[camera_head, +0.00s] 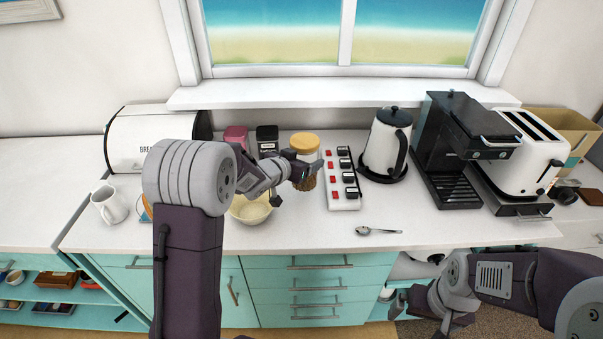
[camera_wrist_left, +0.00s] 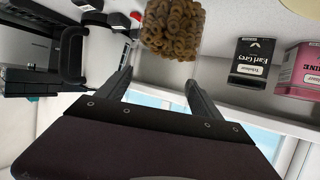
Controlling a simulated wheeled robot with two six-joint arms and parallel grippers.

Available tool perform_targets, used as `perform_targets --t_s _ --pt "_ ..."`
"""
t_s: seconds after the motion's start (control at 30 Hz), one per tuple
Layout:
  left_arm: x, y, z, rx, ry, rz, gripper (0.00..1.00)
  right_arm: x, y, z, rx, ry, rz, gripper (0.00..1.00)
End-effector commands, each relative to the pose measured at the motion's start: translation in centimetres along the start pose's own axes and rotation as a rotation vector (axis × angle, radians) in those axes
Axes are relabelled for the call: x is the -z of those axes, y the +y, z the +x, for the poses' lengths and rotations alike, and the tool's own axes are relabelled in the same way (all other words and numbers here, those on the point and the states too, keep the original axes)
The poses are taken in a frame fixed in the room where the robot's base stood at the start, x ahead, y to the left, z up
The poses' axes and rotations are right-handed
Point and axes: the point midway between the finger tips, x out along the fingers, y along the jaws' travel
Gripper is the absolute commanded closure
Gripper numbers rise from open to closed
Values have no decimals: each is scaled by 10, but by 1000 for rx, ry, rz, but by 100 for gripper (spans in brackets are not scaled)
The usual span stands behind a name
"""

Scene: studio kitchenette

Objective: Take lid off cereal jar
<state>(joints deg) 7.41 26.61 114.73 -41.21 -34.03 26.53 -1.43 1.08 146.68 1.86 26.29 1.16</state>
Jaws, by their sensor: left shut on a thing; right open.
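The cereal jar (camera_head: 306,184) stands on the counter, with brown rings of cereal inside. Its tan lid (camera_head: 305,141) is on top. My left gripper (camera_head: 299,178) reaches across the front of the jar and is shut on its body, below the lid. In the left wrist view, which is upside down, the jar (camera_wrist_left: 172,28) shows its cereal beyond and between the two fingers (camera_wrist_left: 162,80); the lid does not show there. My right gripper (camera_head: 420,312) is open and empty, low in front of the drawers at the lower right.
A cream bowl (camera_head: 250,211) sits just left of the jar, under my left arm. A switched power strip (camera_head: 342,182) is close on the right, then a kettle (camera_head: 386,146) and coffee machine (camera_head: 445,160). Tea tins (camera_head: 267,138) stand behind. A spoon (camera_head: 378,231) lies in front.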

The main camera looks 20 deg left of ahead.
Motion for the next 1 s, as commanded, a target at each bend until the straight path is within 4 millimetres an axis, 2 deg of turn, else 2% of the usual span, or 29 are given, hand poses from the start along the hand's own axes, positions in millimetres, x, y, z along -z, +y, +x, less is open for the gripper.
perform_targets --t_s 0.2,0.4,0.83,0.87,0.9,0.93,1.0 --pt "-8 -6 -2 -2 3 -1 98 0 0 1 0 0 0 0" --pt "-40 -6 11 -2 0 -2 98 -1 0 9 0 0 0 0" --pt "-47 -6 14 0 3 0 98 -1 0 12 0 0 0 0" --pt "-47 -6 14 0 0 0 19 -1 0 11 0 0 0 0" --pt "-46 -6 14 0 0 0 8 -1 0 11 0 0 0 0" --pt "-46 -6 14 0 0 0 3 -1 0 11 0 0 0 0" --pt "-46 -6 14 0 0 0 3 -1 0 11 0 0 0 0"
